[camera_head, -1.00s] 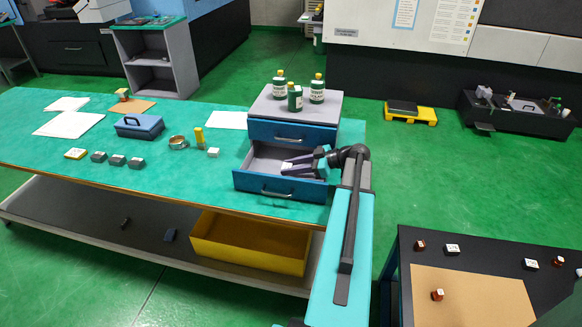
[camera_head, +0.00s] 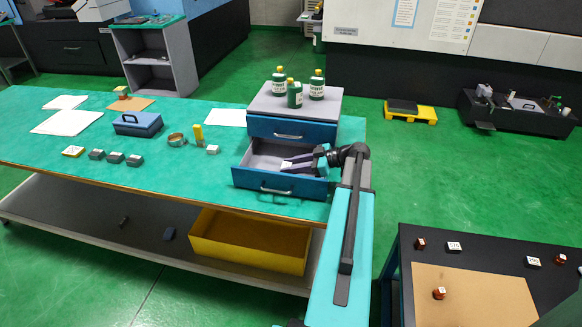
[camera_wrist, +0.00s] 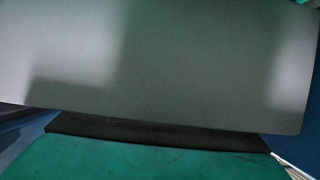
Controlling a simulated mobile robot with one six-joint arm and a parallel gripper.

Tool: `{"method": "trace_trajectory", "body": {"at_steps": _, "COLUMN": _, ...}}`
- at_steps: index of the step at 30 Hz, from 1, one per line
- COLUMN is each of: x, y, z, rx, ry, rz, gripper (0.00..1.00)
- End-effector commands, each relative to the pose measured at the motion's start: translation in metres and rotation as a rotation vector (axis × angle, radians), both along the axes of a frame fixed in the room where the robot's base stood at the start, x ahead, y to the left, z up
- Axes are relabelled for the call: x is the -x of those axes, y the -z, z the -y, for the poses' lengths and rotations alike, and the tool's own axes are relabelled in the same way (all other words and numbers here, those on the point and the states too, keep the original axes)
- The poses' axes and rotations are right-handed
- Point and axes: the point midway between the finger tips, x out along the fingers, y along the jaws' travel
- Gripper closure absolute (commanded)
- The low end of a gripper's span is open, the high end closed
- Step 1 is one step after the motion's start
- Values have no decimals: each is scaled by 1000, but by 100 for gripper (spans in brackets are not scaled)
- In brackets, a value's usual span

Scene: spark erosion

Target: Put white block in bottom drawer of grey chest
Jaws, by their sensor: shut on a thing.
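The grey chest (camera_head: 267,104) with blue drawer fronts stands at the right end of the teal table. Its bottom drawer (camera_head: 255,182) is pulled open and its grey inside shows. My gripper (camera_head: 288,164) reaches in from the right, over the open drawer. It is shut on a small white block (camera_head: 286,164), largely covered by the fingers. I cannot tell whether the block touches the drawer floor. In the wrist view a large, blurred grey surface (camera_wrist: 170,75) fills most of the picture, with a dark strip and teal below; I cannot tell what it is.
Several green bottles (camera_head: 295,94) stand on the chest. The upper drawer (camera_head: 290,131) is shut. Another small white-topped block (camera_head: 213,149), a yellow item (camera_head: 198,133) and a blue toolbox (camera_head: 138,124) lie left on the table. A yellow bin (camera_head: 250,257) sits on the shelf below.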

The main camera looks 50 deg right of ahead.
Motion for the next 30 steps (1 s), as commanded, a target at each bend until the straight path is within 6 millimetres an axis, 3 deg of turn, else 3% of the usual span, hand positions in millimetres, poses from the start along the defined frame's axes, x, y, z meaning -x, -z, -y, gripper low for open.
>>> {"method": "trace_trajectory", "body": {"at_steps": 5, "x": 0, "y": 0, "z": 0, "rx": -1, "ry": 0, "rz": 1, "gripper": 96}}
{"method": "trace_trajectory", "body": {"at_steps": 6, "x": 0, "y": 1, "z": 0, "rx": 0, "ry": -1, "rz": 0, "gripper": 62}}
{"method": "trace_trajectory", "body": {"at_steps": 9, "x": 0, "y": 1, "z": 0, "rx": 0, "ry": -1, "rz": 0, "gripper": 49}}
{"method": "trace_trajectory", "body": {"at_steps": 30, "x": 0, "y": -7, "z": 0, "rx": -1, "ry": -1, "rz": -1, "gripper": 49}}
